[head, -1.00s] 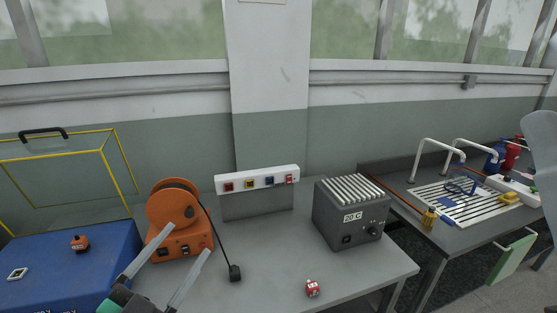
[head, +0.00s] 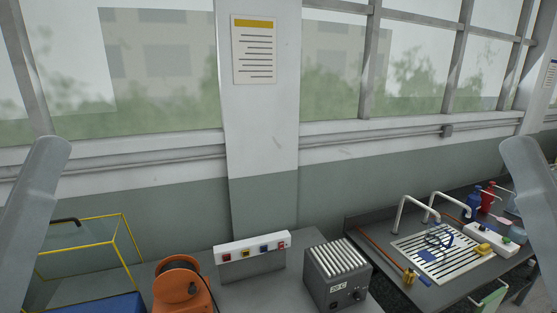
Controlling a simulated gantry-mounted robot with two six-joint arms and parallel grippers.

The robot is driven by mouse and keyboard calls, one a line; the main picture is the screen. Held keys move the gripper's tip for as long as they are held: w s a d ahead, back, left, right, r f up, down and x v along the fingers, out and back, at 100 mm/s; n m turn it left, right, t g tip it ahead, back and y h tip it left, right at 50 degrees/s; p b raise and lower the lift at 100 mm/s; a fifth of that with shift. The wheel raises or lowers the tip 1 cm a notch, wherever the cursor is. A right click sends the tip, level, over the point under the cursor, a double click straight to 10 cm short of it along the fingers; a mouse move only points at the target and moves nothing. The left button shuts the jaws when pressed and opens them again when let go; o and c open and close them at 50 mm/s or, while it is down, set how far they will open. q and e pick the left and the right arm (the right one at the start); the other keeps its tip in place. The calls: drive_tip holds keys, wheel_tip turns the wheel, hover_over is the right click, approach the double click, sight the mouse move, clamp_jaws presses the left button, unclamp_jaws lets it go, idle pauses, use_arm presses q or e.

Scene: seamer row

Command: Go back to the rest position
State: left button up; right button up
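Pale grey links of my two arms stand upright at the left and right edges of the head view. Neither gripper shows; both are outside the picture. The orange cable reel unit (head: 182,287) is at the lower left, cut off by the bottom edge. The grey ribbed heater box (head: 337,278) stands to the right on the grey bench. Between and behind them is the white switch panel (head: 252,247) with several coloured buttons.
At right, a second bench holds a slatted drain board (head: 440,255), white bent taps (head: 415,208), and red bottles (head: 487,199). A notice (head: 254,50) hangs on the pillar.

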use_arm(q)
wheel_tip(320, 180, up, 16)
drive_tip(key=p, duration=1.2)
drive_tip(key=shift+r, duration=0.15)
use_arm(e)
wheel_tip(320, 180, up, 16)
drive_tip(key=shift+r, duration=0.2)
